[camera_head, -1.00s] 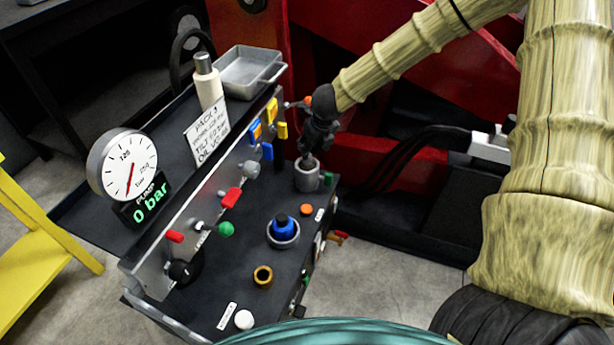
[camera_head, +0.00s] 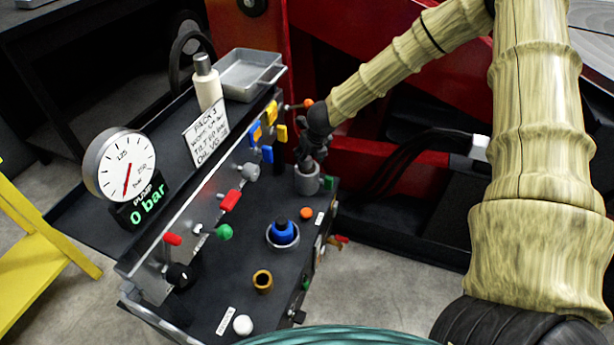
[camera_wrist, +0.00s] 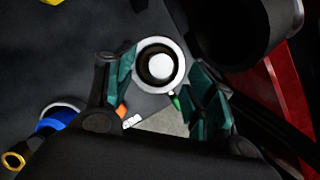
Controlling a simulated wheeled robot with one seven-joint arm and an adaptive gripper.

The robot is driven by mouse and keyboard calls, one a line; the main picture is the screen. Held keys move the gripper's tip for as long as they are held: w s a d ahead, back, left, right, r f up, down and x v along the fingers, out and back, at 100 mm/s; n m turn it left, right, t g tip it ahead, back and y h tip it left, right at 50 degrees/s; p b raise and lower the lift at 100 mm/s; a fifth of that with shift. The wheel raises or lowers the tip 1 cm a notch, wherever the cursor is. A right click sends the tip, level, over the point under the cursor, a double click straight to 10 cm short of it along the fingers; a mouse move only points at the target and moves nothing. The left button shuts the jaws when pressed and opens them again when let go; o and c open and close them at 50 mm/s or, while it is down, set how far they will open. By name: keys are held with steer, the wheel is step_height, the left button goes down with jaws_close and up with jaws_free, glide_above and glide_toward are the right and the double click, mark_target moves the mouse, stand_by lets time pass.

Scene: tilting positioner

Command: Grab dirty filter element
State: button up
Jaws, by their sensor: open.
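A grey round cup-like housing (camera_head: 307,181) stands at the far right corner of the black bench top. In the wrist view it shows as a pale ring (camera_wrist: 182,66) with a dark gap and a pale round centre (camera_wrist: 159,66), perhaps the top of the filter element. I cannot tell whether it is dirty. My gripper (camera_head: 310,160) is just above the housing, pointing down. In the wrist view my gripper (camera_wrist: 162,78) is open, its teal-padded fingers on either side of the ring. Contact cannot be told, and I see nothing held.
A blue plug in a metal ring (camera_head: 283,234), an orange button (camera_head: 306,213), a brass ring (camera_head: 262,281) and a white knob (camera_head: 243,325) are on the bench. A valve panel with coloured handles (camera_head: 230,201) is left. A metal tray (camera_head: 248,75) and bottle (camera_head: 206,84) stand behind.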

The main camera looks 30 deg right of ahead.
mark_target(308, 159)
steer(key=shift+x, duration=1.6)
steer(key=shift+c, duration=0.2)
jaws_close()
